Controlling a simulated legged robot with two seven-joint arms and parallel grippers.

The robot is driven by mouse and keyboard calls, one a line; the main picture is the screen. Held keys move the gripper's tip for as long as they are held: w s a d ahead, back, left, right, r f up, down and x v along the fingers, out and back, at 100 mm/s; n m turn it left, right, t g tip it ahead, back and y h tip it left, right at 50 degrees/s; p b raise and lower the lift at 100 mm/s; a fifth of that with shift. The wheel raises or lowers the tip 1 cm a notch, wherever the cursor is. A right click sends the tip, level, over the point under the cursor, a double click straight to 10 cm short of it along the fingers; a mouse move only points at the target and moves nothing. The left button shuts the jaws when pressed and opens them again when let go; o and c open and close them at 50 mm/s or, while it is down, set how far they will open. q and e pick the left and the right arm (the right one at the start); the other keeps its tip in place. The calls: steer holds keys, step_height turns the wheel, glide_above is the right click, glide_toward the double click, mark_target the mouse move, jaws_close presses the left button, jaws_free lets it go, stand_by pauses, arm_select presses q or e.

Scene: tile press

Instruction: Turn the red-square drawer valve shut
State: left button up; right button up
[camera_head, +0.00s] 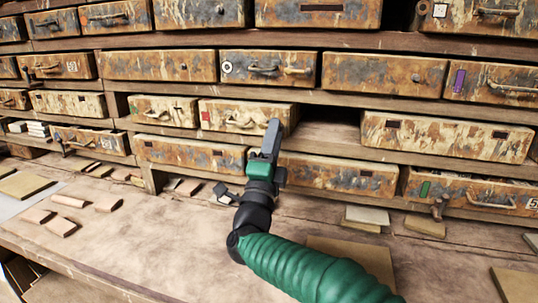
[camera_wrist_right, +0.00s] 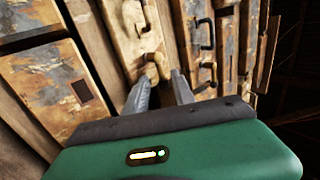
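The red-square drawer (camera_head: 222,106) is in the middle shelf row in the head view, with a red square (camera_head: 205,116) at its left and a curved handle (camera_head: 240,123). My right gripper (camera_head: 272,128) is in front of its right part and hides the valve there. In the right wrist view a brass-coloured valve (camera_wrist_right: 153,68) shows just beyond the fingertips, below a dark handle. The gripper (camera_wrist_right: 162,82) is open, its two fingers apart. I cannot tell whether a finger touches the valve. My left gripper is in neither view.
Other worn drawers surround it, among them the white-circle drawer (camera_head: 340,70) above, with its own valve (camera_head: 297,71). An empty shelf gap (camera_head: 325,133) lies to the right. Loose tiles (camera_head: 68,201) lie on the wooden bench (camera_head: 150,235) below.

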steer(key=v, duration=1.6)
steer(key=shift+a+f, duration=0.15)
